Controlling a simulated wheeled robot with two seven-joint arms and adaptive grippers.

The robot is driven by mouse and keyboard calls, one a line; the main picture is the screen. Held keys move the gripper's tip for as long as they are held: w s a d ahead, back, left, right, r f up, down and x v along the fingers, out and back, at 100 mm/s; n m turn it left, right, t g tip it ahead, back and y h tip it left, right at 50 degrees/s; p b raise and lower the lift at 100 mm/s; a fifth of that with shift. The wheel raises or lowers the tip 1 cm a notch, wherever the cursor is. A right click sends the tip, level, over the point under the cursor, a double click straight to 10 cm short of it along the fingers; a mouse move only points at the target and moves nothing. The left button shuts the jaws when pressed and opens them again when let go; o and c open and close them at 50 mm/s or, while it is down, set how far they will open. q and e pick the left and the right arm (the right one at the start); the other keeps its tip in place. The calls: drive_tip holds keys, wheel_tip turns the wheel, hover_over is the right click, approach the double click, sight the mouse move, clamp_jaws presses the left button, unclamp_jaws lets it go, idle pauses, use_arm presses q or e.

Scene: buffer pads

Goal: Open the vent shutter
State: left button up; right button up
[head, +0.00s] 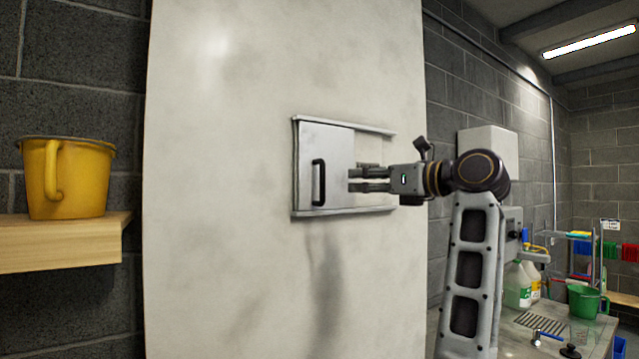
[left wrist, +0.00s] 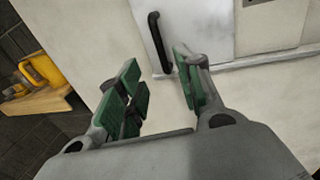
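The vent shutter (head: 337,150) is a pale flat panel between two horizontal rails on a white wall panel. It sits at the left part of the rails, which run on past its right edge. Its black upright handle (head: 318,183) is near its left side. My left gripper (head: 350,179) is at the right of the handle, apart from it in the head view, with its fingers spread and empty. In the left wrist view the handle (left wrist: 157,40) shows beyond the gap between the green-padded fingertips (left wrist: 158,75). My right gripper is not in view.
A yellow bucket (head: 68,175) stands on a wooden shelf (head: 60,243) at the left. The white wall panel (head: 220,180) is clear left of the shutter.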

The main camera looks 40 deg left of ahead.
sight(323, 198)
use_arm(q)
drive_tip(key=shift+d, duration=0.2)
drive_tip(key=shift+a, duration=0.15)
drive_tip(key=a+p, duration=0.1)
drive_tip(key=a, duration=0.3)
drive_tip(key=a+p, duration=0.1)
drive_tip(key=a, duration=0.4)
drive_tip(key=w+a+p, duration=0.1)
drive_tip(key=a, duration=0.3)
drive_tip(key=shift+w+a+p, duration=0.1)
drive_tip(key=shift+a+p, duration=0.2)
clamp_jaws()
